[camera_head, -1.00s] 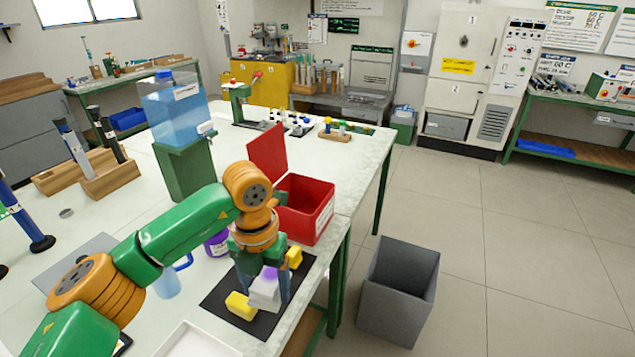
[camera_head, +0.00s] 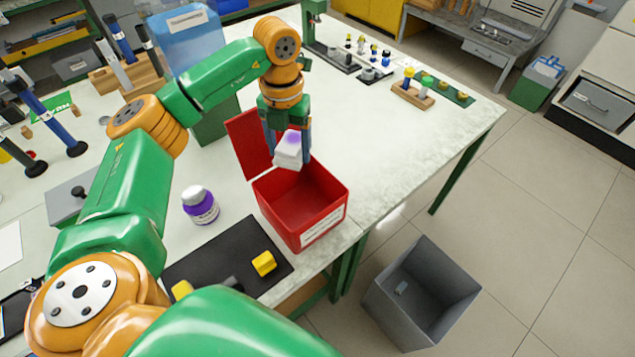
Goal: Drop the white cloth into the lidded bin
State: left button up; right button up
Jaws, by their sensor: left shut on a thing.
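The white cloth (camera_head: 288,154), folded and with a purple patch on top, hangs in my left gripper (camera_head: 288,150). The gripper is shut on it, above the back part of the red bin (camera_head: 318,222). The bin's red lid (camera_head: 249,145) stands open at its left rear side. The inside of the bin that shows looks empty. My right gripper is not in view; a green arm link covers the bottom of the view.
A black mat (camera_head: 225,262) with yellow blocks (camera_head: 264,263) lies in front of the bin. A purple jar (camera_head: 200,206) stands left of it. A grey open bin (camera_head: 421,295) stands on the floor. A blue water tank (camera_head: 190,47) is behind my left arm.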

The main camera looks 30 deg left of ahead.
pick_arm(q)
jog(key=f, duration=0.1)
jog(key=s+b, duration=0.1)
jog(key=f+b, duration=0.1)
jog(key=shift+s+a+f, duration=0.25)
jog(key=shift+f, duration=0.05)
jog(key=f+b, duration=0.2)
jog(key=f, duration=0.1)
jog(key=shift+w+d, duration=0.15)
jog(key=shift+w, duration=0.25)
jog(key=o, duration=1.3)
jog(key=shift+s+r, duration=0.1)
jog(key=shift+s, duration=0.1)
notch_tip(320, 180, up, 7)
jog(key=shift+r+b, duration=0.1)
jog(key=shift+b, duration=0.25)
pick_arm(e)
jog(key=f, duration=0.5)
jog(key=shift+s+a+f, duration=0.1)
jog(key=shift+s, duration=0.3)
